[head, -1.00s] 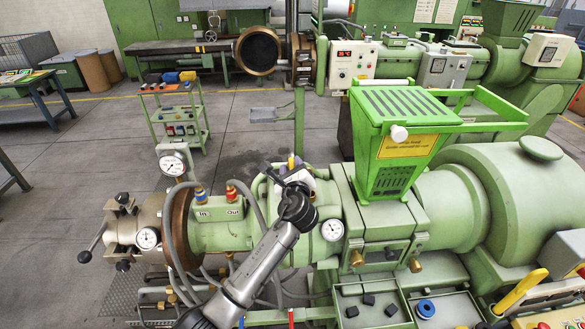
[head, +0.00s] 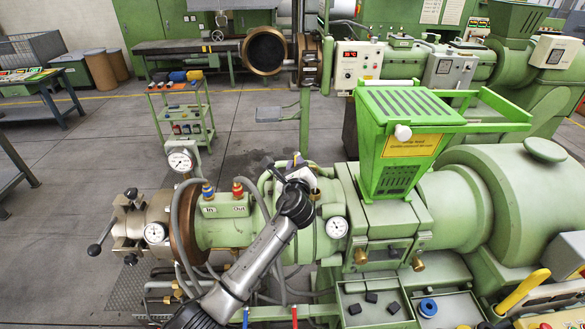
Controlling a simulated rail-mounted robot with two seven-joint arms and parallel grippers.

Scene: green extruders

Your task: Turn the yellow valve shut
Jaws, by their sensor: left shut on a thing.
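My left arm rises from the bottom of the head view, and its gripper (head: 302,178) is at the top of the green extruder barrel (head: 325,205). My right gripper is not in view.
Left of the gripper are blue "In" (head: 208,192) and red "Out" (head: 238,190) fittings with grey hoses. A dial gauge (head: 337,227) sits right of the wrist. The green hopper (head: 395,140) stands to the right. A yellow handle (head: 523,290) is at lower right.

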